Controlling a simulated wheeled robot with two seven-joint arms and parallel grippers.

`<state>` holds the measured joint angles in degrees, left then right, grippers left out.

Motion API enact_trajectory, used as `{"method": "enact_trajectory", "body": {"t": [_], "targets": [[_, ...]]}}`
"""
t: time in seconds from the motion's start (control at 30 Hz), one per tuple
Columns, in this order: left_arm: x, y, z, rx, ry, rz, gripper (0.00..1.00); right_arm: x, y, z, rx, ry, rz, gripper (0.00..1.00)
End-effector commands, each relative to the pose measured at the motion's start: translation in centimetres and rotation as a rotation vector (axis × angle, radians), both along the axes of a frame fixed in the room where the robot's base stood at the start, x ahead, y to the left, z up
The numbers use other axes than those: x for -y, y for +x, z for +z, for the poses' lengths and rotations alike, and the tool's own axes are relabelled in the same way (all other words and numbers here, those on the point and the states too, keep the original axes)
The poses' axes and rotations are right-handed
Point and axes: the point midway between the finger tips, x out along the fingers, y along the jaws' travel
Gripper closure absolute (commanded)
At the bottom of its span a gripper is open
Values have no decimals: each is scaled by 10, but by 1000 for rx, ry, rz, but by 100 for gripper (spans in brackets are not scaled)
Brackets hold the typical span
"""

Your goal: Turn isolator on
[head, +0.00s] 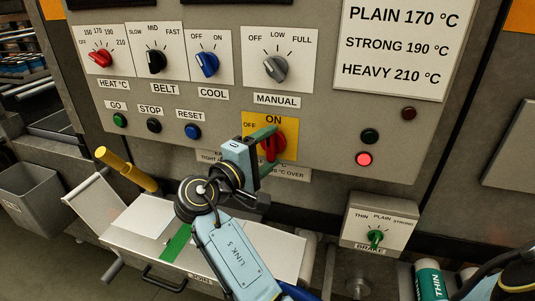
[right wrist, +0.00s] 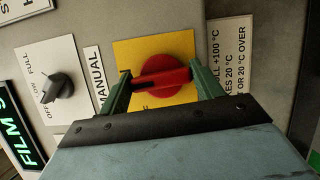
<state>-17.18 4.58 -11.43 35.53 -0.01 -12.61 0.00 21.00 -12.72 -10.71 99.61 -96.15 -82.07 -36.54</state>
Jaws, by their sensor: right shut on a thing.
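The isolator is a red rotary knob (head: 280,139) on a yellow plate (head: 290,122) marked OFF at the left and ON at the top. My right gripper (head: 268,143) is at the knob, with its green fingers on either side of the knob's bar. In the right wrist view the red knob (right wrist: 165,78) sits between the two fingers (right wrist: 160,82), which are shut on it. The bar looks close to upright on the panel, roughly toward ON. A finger covers part of the plate. My left gripper is not in view.
Heat (head: 101,58), belt (head: 156,61), cool (head: 207,64) and manual (head: 275,67) knobs sit above, with push buttons below left. A red lamp (head: 364,159) is lit; a green lamp (head: 370,136) looks dark. A brake box (head: 378,222) and yellow handle (head: 126,168) stick out lower down.

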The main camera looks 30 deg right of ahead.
Motion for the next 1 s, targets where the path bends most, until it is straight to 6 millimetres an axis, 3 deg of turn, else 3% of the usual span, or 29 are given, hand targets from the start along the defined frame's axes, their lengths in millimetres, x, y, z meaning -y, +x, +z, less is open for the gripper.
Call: {"method": "enact_trajectory", "body": {"t": [0.73,0.77,0.9,1.0], "targets": [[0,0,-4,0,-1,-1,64,0,0,0,72,63,0,57],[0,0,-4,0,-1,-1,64,0,0,0,72,63,0,33],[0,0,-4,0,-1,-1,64,0,0,0,70,62,0,15],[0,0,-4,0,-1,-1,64,0,0,0,70,60,0,13]]}}
